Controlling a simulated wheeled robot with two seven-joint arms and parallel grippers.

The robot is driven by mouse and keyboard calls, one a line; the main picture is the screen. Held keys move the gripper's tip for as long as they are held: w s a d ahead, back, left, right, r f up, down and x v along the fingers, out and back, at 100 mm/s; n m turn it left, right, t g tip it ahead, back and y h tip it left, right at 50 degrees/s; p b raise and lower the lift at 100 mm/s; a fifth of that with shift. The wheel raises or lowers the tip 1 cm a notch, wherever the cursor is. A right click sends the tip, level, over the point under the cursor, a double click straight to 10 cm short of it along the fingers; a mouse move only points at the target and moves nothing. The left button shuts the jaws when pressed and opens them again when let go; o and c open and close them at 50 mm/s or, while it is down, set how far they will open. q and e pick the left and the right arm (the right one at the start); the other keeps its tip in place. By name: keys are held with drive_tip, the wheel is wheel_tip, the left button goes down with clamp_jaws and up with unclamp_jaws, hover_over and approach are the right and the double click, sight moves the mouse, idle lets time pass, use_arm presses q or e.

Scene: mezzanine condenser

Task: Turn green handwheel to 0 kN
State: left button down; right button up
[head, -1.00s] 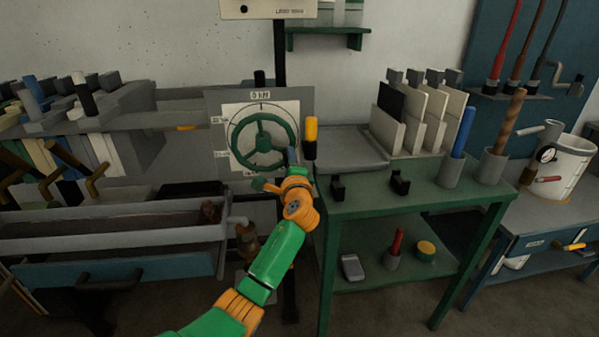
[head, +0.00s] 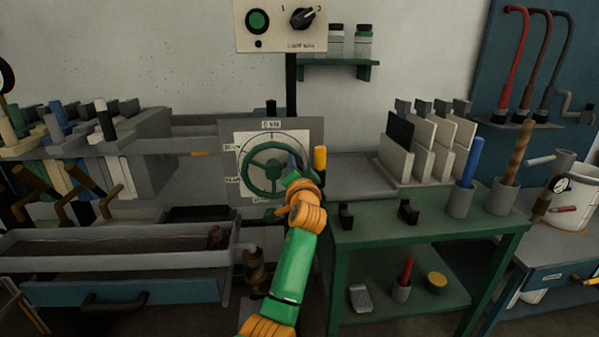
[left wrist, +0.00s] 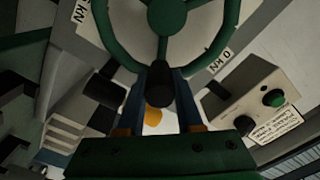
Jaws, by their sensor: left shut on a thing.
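The green handwheel (head: 244,180) stands upright in front of a white dial plate (head: 243,139). A "0 kN" label (head: 271,125) is at the plate's top, and other labels are along its left side. My left gripper (head: 294,170) is at the wheel's right side. In the left wrist view, its blue fingers (left wrist: 162,96) are shut on the handwheel's dark knob (left wrist: 160,84), beside the green rim (left wrist: 122,52). The "0 kN" label (left wrist: 217,61) also shows there. In the head view, my gripper hides the knob. My right gripper is out of view.
A yellow-topped handle (head: 320,159) stands close to the right of the plate. A green workbench (head: 375,225) with several holders is at right. A control box (head: 282,25) hangs above. A long grey trough (head: 120,240) is at lower left.

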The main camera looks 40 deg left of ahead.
sight(273, 149)
use_arm(q)
drive_tip(key=n, duration=0.1)
drive_tip(key=r+n, duration=0.1)
drive_tip(key=shift+s+a+r+n, duration=0.25)
drive_tip(key=shift+s+a+n, duration=0.1)
drive_tip(key=shift+s+n, duration=0.05)
drive_tip(key=n, duration=0.1)
drive_tip(key=s+a+r+n+p, duration=0.1)
drive_tip(key=n, duration=0.1)
drive_tip(key=shift+s+r+n, duration=0.1)
drive_tip(key=shift+r+n, duration=0.05)
drive_tip(key=shift+n, duration=0.15)
drive_tip(key=n, duration=0.1)
drive_tip(key=s+a+n+p, duration=0.1)
drive_tip(key=n, duration=0.1)
drive_tip(key=shift+s+a+r, duration=0.1)
drive_tip(key=shift+s+r, duration=0.05)
drive_tip(key=shift+r, duration=0.1)
drive_tip(key=shift+s+a+n, duration=0.35)
drive_tip(key=shift+s+n, duration=0.05)
drive_tip(key=shift+n, duration=0.5)
drive_tip(key=c, duration=0.6)
unclamp_jaws()
drive_tip(key=shift+s+a, duration=0.1)
